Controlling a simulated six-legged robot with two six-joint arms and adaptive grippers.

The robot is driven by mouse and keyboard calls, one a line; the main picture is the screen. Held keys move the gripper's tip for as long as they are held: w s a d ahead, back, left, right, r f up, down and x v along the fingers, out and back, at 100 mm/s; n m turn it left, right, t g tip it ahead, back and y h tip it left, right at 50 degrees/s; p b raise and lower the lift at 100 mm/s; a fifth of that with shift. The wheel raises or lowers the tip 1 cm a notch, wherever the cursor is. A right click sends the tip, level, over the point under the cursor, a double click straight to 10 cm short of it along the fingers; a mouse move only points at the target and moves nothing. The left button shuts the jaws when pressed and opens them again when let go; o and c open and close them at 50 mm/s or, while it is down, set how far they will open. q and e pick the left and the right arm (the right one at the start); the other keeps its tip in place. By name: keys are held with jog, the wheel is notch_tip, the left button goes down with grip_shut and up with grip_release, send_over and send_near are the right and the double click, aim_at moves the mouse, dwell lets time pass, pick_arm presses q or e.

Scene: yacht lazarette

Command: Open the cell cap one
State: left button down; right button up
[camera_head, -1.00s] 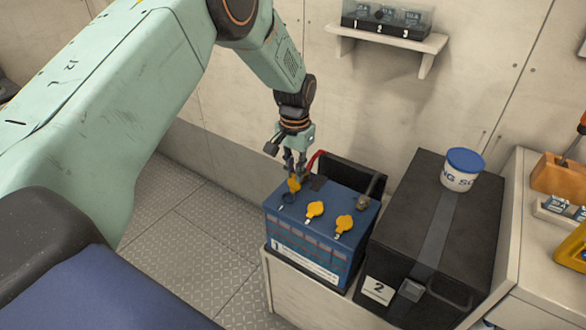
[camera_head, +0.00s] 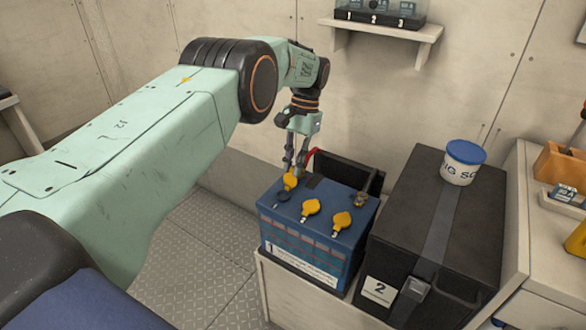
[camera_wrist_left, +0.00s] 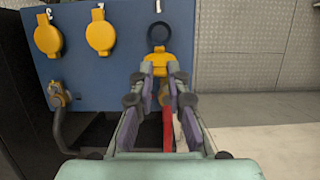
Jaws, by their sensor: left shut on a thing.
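The blue battery (camera_head: 305,245) marked 1 stands in front of the wall with yellow cell caps on its top. Cell cap one (camera_head: 290,180) is tipped back from a dark round opening (camera_head: 283,196), which is uncovered. In the left wrist view, cap one (camera_wrist_left: 167,64) lies beside the dark ring (camera_wrist_left: 160,35). My left gripper (camera_head: 294,166) points down at the battery top, its fingers shut on cap one; the fingers hide part of it. The other two caps (camera_head: 311,207) (camera_head: 342,221) lie flat over their cells. My right gripper is not in view.
A black box (camera_head: 410,240) marked 2, with a white blue-lidded tub (camera_head: 463,162) on it, stands right of the battery. A red cable (camera_head: 309,157) and a terminal (camera_head: 361,200) are close by. A shelf (camera_head: 385,32) hangs above. The floor at left is clear.

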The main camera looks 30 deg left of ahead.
pick_arm(q)
jog(key=shift+s+f, duration=0.15)
jog(key=shift+f, duration=0.2)
dwell(0.3)
jog(key=c, duration=1.3)
grip_release()
jog(key=shift+r, duration=0.6)
notch_tip(320, 180, up, 9)
jog(key=shift+f, duration=0.1)
